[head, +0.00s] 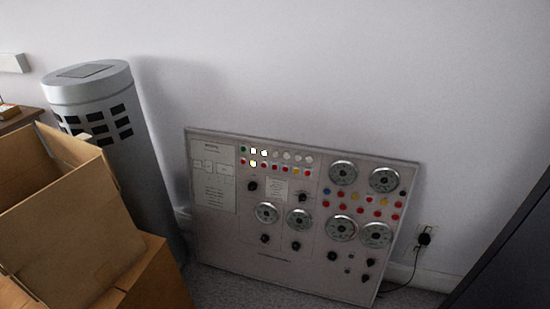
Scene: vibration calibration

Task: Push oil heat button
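A light grey control panel (255,230) leans against the wall in the head view, a little right of the middle. Its upper left part has two rows of small round lights or buttons (276,162), some lit white and yellow, others red or green. Its right part has several round dial gauges (342,173) and rows of red, yellow and blue buttons (358,210). Black knobs (265,238) sit lower down. The labels are too small to read, so I cannot tell which button is the oil heat one. Neither of my grippers shows in this view.
Open cardboard boxes (75,225) stand at the left front. A grey cylinder (90,90) with dark slots stands behind them. A wall outlet (425,236) with a plugged cable is right of the panel. A dark object (510,255) fills the right edge. Carpet shows before the panel.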

